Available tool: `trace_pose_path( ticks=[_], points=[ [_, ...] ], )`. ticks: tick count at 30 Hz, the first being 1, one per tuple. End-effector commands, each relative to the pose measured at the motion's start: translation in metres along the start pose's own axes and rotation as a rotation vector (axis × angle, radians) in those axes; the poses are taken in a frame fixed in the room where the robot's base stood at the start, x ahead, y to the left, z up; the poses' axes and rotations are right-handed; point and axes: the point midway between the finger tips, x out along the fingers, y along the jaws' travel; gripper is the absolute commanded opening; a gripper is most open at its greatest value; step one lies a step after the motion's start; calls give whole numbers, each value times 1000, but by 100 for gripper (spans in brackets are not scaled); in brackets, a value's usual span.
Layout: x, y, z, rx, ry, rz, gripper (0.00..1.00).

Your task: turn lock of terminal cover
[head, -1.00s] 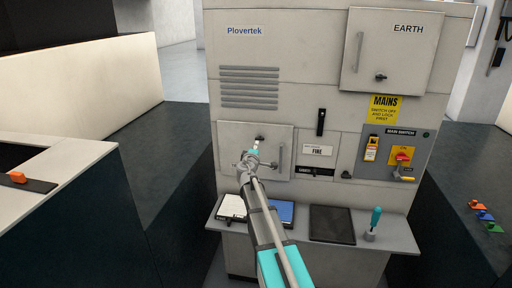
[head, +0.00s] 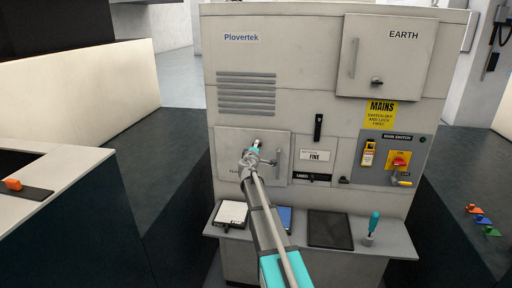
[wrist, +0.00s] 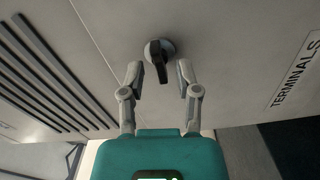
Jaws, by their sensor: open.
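The terminal cover (head: 228,148) is a pale grey square panel at the lower left of the cabinet, with a bar handle (head: 278,160) on its right. It fills much of the wrist view, with the word TERMINALS at the right (wrist: 297,72). Its lock (wrist: 159,56) is a round grey disc with a dark turn lever, pointing roughly down the wrist picture. My gripper (wrist: 160,70) is open, one finger on each side of the lever, with gaps showing. In the head view my gripper (head: 255,149) is at the upper middle of the cover and partly hides the lock.
The EARTH cover (head: 385,60) is at the upper right, with its own lock. The main switch panel (head: 388,155) is at the right. A shelf (head: 270,232) below holds a clipboard, a blue item, a dark tray and a teal-handled tool. A counter stands at the left.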

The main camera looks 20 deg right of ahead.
Motion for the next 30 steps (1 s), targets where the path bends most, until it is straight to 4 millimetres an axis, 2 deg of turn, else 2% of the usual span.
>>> trace_pose_path(
  ticks=[2, 30],
  points=[
    [8, 0, 0, 0, 0, 0, 42],
    [13, 0, 0, 0, 1, 0, 40]
  ],
)
